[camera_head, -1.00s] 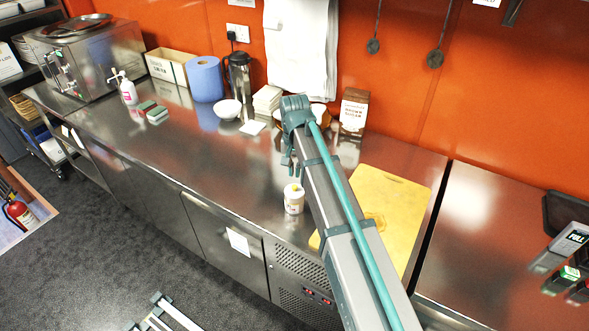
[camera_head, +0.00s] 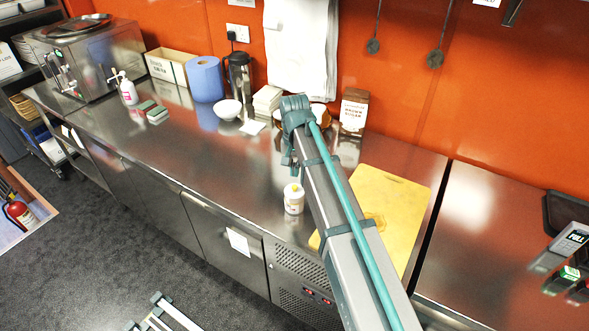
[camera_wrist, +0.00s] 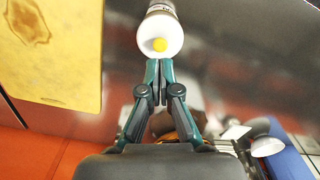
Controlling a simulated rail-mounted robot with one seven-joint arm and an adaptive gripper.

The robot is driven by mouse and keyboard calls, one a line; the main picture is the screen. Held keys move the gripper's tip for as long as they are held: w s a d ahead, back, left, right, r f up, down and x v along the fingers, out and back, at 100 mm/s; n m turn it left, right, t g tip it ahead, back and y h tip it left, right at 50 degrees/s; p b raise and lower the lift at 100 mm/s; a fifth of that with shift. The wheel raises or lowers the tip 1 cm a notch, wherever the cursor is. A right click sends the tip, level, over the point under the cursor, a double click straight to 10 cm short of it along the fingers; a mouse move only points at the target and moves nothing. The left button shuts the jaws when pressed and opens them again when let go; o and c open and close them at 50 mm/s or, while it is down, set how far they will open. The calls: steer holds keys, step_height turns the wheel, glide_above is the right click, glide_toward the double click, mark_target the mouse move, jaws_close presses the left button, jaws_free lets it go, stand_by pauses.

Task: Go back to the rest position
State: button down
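My gripper (camera_wrist: 159,70) is shut in the wrist view, its fingertips together with nothing visible between them. A small jar with a white lid and a yellow tip (camera_wrist: 160,38) shows just beyond the fingertips; I cannot tell the exact gap. In the head view the jar (camera_head: 293,199) stands upright on the steel counter (camera_head: 215,160), to the left of my arm. My arm reaches up across the counter there, and the fingers are mostly hidden by my wrist.
A yellow cutting board (camera_head: 400,205) lies right of and partly behind my arm. A brown sugar box (camera_head: 354,110), white bowl (camera_head: 228,109), flask (camera_head: 239,75) and blue paper roll (camera_head: 205,80) stand toward the wall. The counter's left middle is mostly clear.

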mark_target(295, 186)
steer(key=shift+f, duration=0.35)
steer(key=shift+f+b, duration=0.3)
steer(key=shift+f, duration=0.05)
steer(key=shift+f+b, duration=0.5)
steer(key=shift+f, duration=0.8)
steer(key=shift+f, duration=0.35)
steer(key=shift+f+b, duration=0.3)
steer(key=shift+f, duration=0.05)
steer(key=shift+r, duration=0.15)
steer(key=shift+r+p, duration=2.3)
steer(key=shift+r, duration=1.15)
